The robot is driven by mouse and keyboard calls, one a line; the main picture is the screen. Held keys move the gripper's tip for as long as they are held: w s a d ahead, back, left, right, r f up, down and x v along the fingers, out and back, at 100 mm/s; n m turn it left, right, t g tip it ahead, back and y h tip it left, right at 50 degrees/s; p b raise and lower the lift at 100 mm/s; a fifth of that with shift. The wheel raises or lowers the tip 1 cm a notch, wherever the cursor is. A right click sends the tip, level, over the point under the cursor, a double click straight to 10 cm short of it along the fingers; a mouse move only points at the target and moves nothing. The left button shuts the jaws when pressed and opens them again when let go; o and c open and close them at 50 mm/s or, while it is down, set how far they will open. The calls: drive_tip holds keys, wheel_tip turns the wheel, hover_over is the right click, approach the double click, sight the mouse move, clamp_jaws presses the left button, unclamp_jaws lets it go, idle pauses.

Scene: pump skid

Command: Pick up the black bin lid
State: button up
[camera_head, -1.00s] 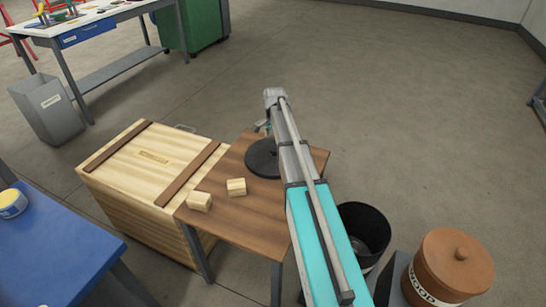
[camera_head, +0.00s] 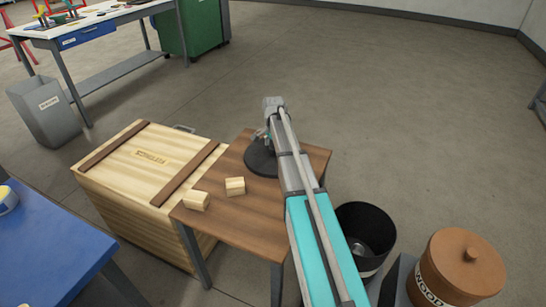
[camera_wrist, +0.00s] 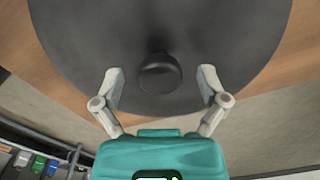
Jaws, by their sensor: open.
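The black bin lid (camera_head: 259,161) lies flat on the small brown wooden table (camera_head: 238,218). My arm hides part of it in the head view. In the wrist view the lid (camera_wrist: 230,50) fills most of the upper picture, with its round black knob (camera_wrist: 160,73) near the middle. My gripper (camera_wrist: 160,88) is open above the lid, its two fingers apart on the left and right of the knob. I cannot tell the exact height of the fingertips over the lid.
Two wooden blocks (camera_head: 235,186) sit on the table near the lid. A pale wooden crate (camera_head: 130,195) adjoins the table on the left. An open black bin (camera_head: 376,215) and a brown lidded container (camera_head: 460,262) stand on the right. Open floor lies beyond the table.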

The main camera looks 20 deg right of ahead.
idle(0.4)
clamp_jaws()
